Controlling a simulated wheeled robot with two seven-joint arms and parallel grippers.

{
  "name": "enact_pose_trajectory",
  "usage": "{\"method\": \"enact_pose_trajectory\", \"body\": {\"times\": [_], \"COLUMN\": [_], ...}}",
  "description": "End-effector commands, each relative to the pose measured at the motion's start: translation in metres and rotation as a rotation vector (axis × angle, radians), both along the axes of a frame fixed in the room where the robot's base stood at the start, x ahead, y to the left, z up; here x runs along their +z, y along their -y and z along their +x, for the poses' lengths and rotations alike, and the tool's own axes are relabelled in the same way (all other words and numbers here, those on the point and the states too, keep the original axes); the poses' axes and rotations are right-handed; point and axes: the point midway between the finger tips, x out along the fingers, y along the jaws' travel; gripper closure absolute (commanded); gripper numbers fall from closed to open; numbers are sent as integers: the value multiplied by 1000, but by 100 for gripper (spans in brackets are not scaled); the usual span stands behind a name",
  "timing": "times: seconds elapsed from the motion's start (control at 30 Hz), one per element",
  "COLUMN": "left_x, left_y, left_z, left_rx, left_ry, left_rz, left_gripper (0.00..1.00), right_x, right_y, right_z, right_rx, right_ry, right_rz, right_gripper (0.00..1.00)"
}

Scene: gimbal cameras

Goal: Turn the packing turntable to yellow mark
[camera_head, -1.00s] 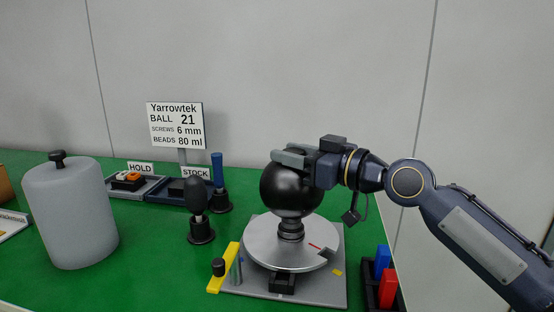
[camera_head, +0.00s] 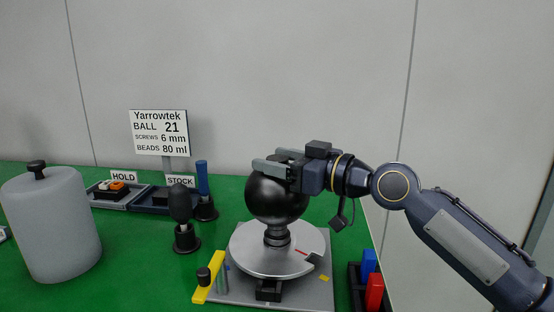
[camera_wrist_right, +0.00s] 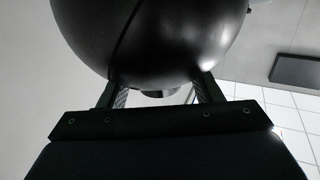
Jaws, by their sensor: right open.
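The packing turntable is a round grey disc (camera_head: 250,262) with a notch and a short red mark (camera_head: 301,252) at its front right. A yellow mark (camera_head: 324,278) lies on the grey base plate (camera_head: 322,295), to the right of and nearer than the red mark. A glossy black ball (camera_head: 277,202) stands on a ribbed stem at the disc's centre. My right gripper (camera_head: 268,161) is open at the top of the ball; its spread fingers also show against the ball (camera_wrist_right: 150,40) in the right wrist view. I cannot tell whether they touch it. My left gripper is out of view.
A yellow bar (camera_head: 208,286) with a black knob stands at the plate's left. Red and blue blocks (camera_head: 374,291) sit in a dark holder at right. A grey lidded canister (camera_head: 52,225), a dark bulb on a stand (camera_head: 181,207) and HOLD and STOCK trays stand left.

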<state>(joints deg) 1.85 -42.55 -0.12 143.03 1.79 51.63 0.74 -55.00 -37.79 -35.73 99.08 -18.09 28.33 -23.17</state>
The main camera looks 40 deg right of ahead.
Motion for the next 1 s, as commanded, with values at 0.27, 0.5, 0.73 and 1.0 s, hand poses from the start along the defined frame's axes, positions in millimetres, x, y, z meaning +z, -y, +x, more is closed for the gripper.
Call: {"method": "enact_pose_trajectory", "body": {"times": [0.27, 0.5, 0.73, 1.0], "left_x": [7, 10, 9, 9], "left_y": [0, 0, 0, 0], "left_z": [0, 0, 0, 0], "left_rx": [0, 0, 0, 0], "left_ry": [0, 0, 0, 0], "left_rz": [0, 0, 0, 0], "left_gripper": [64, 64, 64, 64], "right_x": [2, 1, 0, 0], "right_y": [17, 25, 26, 25], "right_z": [-42, -67, -70, -70], "right_rx": [-3, -2, 0, 0], "right_ry": [2, 1, 0, 0], "right_rz": [3, 1, 0, 0], "right_gripper": [41, 41, 41, 41]}}
